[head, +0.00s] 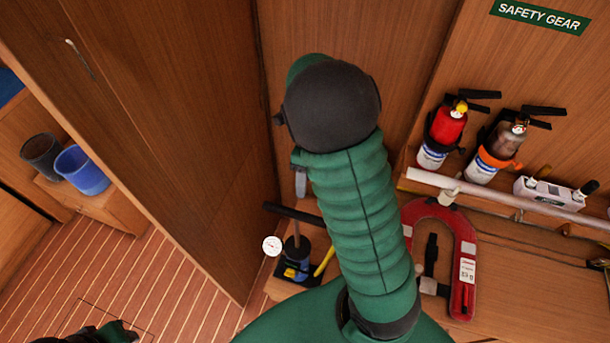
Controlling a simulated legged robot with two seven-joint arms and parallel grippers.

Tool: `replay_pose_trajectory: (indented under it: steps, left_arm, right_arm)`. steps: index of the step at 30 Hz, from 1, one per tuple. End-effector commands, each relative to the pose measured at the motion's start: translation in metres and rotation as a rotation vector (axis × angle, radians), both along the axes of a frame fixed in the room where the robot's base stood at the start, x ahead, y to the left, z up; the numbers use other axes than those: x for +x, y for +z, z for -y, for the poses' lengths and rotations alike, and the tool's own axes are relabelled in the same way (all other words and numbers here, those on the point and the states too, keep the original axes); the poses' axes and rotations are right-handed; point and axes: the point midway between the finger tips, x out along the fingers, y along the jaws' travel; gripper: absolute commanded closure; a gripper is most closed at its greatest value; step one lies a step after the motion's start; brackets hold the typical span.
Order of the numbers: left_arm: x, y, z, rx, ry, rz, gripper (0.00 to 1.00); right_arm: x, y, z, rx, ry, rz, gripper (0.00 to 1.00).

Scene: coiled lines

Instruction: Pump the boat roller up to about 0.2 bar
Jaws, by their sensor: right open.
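A hand pump with a black T-handle (290,213) stands low behind and left of my right arm, on a wooden ledge. Its dark foot carries yellow and blue parts (294,271). A round white gauge dial (272,245) shows just left of the pump; its reading is too small to tell. My right gripper (300,182) is mostly hidden behind my dark wrist. Only a grey finger part shows, above the pump handle and apart from it; the gripper is open. I cannot make out a boat roller. Only a bit of my left arm shows at the bottom left edge.
A red horseshoe buoy (465,255) lies at right, below a white pole (500,190). Fire extinguishers (440,135) stand by the wall under a safety gear sign (540,15). A tall wooden panel (170,130) stands left. A blue bucket (82,170) sits beyond it.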

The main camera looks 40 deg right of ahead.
Motion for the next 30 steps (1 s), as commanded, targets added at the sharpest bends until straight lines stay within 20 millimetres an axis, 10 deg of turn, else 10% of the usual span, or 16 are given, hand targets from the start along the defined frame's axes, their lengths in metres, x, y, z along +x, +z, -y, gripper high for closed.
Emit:
replay_pose_trajectory:
  steps: [17,30]
  left_arm:
    - [0.0,-0.005,0.0,0.0,0.0,0.0,0.64]
    - [0.0,-0.035,0.0,0.0,0.0,0.0,0.64]
  right_arm:
    - [0.001,0.011,-0.005,0.008,0.169,-0.003,0.53]
    - [0.01,-0.004,-0.065,0.236,2.02,-0.09,0.53]
